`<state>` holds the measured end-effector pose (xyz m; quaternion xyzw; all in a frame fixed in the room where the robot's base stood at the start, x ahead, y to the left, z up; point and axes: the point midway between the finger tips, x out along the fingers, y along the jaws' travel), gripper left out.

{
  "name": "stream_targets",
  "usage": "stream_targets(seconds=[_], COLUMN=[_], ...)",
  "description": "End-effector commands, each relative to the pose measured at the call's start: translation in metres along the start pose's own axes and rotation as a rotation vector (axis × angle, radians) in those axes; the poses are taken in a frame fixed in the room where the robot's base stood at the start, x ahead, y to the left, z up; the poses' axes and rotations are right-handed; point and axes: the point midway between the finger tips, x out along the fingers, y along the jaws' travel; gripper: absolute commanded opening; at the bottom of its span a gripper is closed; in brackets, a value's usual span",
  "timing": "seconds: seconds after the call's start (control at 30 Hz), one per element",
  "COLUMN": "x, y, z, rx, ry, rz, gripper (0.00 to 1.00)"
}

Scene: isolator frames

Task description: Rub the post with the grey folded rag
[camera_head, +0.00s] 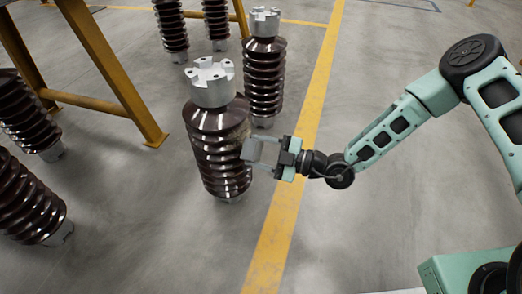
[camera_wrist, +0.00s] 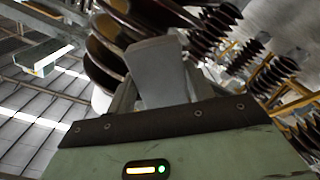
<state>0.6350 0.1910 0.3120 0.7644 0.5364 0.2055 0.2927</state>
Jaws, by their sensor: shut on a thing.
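The post is a brown ribbed insulator (camera_head: 215,150) with a pale metal cap, standing upright on the floor left of my gripper. A dull, dusty-looking patch shows on its upper right side. My gripper (camera_head: 268,152) is shut on the grey folded rag (camera_head: 252,150), at the post's right side around mid-height. The rag overlaps the post's edge in the head view; I cannot tell for sure whether it touches. In the wrist view the grey rag (camera_wrist: 158,72) stands up between the fingers, with the post's brown ribs (camera_wrist: 105,55) close behind it.
Another ribbed insulator (camera_head: 264,80) stands just behind the post. More insulators stand at the left (camera_head: 25,115) and at the back. A yellow steel frame (camera_head: 110,75) is at the upper left. The floor right of the yellow line (camera_head: 292,180) is clear beneath my arm.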

Motion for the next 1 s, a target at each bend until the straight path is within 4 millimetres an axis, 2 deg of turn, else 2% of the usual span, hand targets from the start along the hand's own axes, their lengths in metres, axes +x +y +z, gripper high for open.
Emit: stream_targets(seconds=[0.43,0.8,1.0], x=[0.006,0.004,0.004], y=[0.002,0.024,0.028], z=[0.001,0.021,0.025], rx=[-0.001,-0.001,-0.001], ry=[0.000,-0.001,0.001], rz=[0.001,0.001,0.000], gripper=[0.34,0.34,0.34])
